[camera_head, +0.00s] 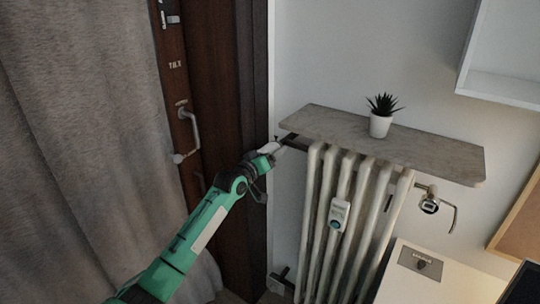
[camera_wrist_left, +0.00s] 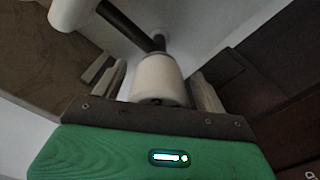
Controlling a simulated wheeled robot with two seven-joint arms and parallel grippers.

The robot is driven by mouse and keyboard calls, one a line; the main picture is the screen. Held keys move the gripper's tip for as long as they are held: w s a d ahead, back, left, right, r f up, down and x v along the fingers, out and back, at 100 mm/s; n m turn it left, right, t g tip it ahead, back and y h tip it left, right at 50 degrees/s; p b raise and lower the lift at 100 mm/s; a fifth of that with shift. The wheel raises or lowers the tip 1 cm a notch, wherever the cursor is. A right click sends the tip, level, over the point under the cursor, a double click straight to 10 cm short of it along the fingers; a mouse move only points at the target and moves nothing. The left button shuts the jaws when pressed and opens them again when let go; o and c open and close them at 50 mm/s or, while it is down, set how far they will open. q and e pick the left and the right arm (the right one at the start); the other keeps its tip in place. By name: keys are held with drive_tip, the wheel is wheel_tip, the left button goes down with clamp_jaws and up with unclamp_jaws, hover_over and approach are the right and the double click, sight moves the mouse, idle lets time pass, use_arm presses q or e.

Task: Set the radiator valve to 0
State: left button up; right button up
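The radiator valve (camera_wrist_left: 160,78) is a white rounded knob on a dark pipe in the left wrist view. In the head view it is at the radiator's upper left, mostly hidden by my left gripper (camera_head: 272,147). My left gripper (camera_wrist_left: 160,92) has its fingers on either side of the knob. The fingers look slightly apart from it, with a narrow gap on the left side, so the gripper looks open around the knob. No number or scale on the knob can be read. My right gripper is in neither view.
The cream radiator (camera_head: 338,220) stands under a grey stone shelf (camera_head: 340,131) bearing a potted plant (camera_head: 380,122). A small meter (camera_head: 339,214) is on its front. A dark door (camera_head: 218,100) and grey curtain (camera_head: 85,130) are left; a white desk (camera_head: 430,285) is lower right.

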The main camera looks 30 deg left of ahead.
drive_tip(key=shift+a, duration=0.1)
use_arm(q)
drive_tip(key=shift+s+a, duration=0.1)
drive_tip(key=shift+s, duration=0.45)
drive_tip(key=s+a+b, duration=0.1)
drive_tip(key=s, duration=1.1)
drive_tip(key=shift+s+a+b, duration=0.3)
drive_tip(key=shift+a, duration=0.1)
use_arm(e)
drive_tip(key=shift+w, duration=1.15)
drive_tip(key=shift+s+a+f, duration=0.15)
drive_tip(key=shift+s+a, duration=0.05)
